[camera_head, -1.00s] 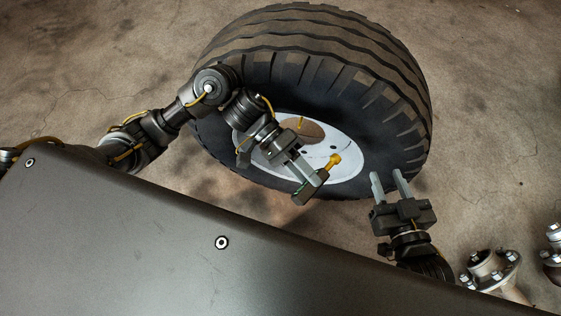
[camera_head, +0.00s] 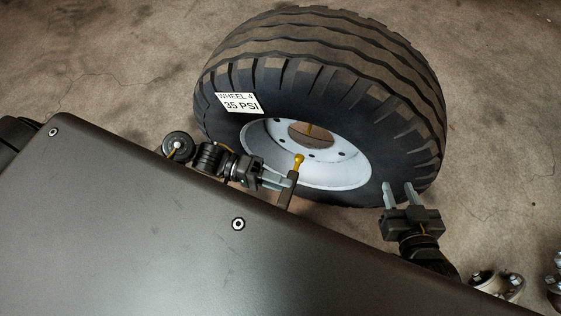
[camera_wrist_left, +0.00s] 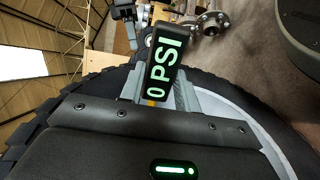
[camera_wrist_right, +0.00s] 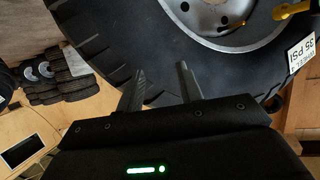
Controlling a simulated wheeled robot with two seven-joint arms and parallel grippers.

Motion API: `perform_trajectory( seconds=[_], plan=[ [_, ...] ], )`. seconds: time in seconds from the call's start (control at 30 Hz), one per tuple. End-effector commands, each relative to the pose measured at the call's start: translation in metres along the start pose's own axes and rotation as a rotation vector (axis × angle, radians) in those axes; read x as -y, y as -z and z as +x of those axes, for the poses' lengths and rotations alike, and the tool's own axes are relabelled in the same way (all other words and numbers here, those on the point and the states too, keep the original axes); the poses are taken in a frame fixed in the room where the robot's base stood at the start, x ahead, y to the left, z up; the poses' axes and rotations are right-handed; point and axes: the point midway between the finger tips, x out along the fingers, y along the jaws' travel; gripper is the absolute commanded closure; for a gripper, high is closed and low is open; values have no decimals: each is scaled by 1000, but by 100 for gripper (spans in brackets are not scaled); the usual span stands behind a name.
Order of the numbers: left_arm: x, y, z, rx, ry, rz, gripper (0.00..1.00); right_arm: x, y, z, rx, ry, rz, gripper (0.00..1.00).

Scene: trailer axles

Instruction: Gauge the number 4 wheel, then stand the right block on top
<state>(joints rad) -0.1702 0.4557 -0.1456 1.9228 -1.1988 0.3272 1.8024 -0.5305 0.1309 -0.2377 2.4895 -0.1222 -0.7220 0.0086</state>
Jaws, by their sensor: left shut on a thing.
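The big black tyre on a white rim (camera_head: 345,170) carries a white label (camera_head: 239,104) reading "WHEEL 4, 35 PSI"; the label also shows in the right wrist view (camera_wrist_right: 301,52). My left gripper (camera_head: 280,181) is shut on a dark gauge (camera_head: 286,193) with a brass end (camera_head: 299,160), in front of the rim's lower left. In the left wrist view the gauge's display (camera_wrist_left: 163,70) reads "0 PSI". My right gripper (camera_head: 400,190) is open and empty near the tyre's lower right. I cannot make out the right block.
Metal hubs with studs (camera_head: 497,285) stand at the lower right. A wooden surface with a dark tablet (camera_wrist_right: 22,150) shows in the right wrist view, with dark round parts (camera_wrist_right: 62,82) nearby.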

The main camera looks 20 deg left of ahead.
Motion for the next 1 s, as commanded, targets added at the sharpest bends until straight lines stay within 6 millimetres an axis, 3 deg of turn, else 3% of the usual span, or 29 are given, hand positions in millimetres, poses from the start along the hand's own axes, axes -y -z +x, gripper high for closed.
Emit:
perform_trajectory(
  seconds=[0.2, 0.63, 1.0],
  plan=[
    [-1, 0, 0, 1, 0, 0, 94, -2, -2, -1, 22, -4, 3, 64],
    [-2, -2, -1, 0, 4, -3, 94, -20, -42, -15, 269, -59, 30, 64],
    [0, 37, -1, 0, 3, -1, 94, -22, -48, -17, 300, -65, 35, 64]
  ],
)
